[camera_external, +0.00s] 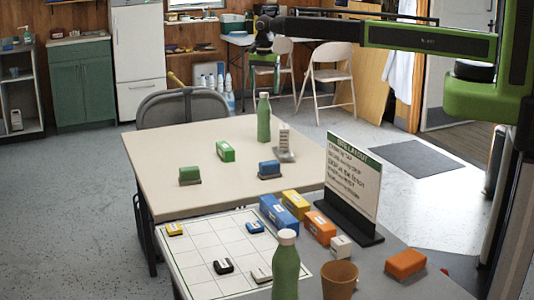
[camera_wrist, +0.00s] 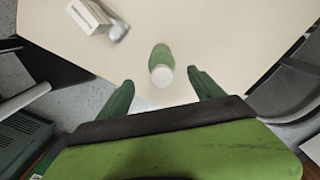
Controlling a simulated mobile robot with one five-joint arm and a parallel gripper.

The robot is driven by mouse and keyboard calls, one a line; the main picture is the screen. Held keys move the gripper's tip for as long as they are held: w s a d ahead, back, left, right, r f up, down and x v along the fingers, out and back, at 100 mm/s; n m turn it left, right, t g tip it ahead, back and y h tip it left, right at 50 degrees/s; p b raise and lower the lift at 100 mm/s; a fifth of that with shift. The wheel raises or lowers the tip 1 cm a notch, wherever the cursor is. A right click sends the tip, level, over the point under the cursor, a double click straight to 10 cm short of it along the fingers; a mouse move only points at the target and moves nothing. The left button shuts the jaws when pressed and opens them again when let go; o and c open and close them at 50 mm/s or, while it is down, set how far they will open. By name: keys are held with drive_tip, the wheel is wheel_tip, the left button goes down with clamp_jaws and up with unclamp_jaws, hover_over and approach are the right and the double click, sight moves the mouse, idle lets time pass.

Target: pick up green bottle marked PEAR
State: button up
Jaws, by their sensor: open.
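A green bottle with a pale cap (camera_external: 263,118) stands upright at the back of the beige table. It also shows from above in the wrist view (camera_wrist: 161,56), just beyond the fingers. A second green bottle (camera_external: 286,268) stands at the front near the orange cup. No PEAR marking can be read on either. My gripper (camera_external: 264,78) points down over the far bottle. In the wrist view my gripper (camera_wrist: 160,77) is open and empty, with the bottle's cap lying about midway between its fingertips.
Green blocks (camera_external: 225,151) and a blue block (camera_external: 269,169) lie farther off on the beige table (camera_external: 165,150). A large sign board (camera_external: 352,180) and a brown cup (camera_external: 340,279) are nearer.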

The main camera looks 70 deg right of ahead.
sight(264, 112)
wheel_tip(264, 112, down, 11)
drive_tip(key=b, duration=0.9)
drive_tip(key=shift+w+f+b, duration=0.1)
drive_tip(key=shift+f+b, duration=0.05)
drive_tip(key=shift+b, duration=0.2)
drive_tip(key=shift+r, duration=0.2)
drive_tip(key=c, duration=1.4)
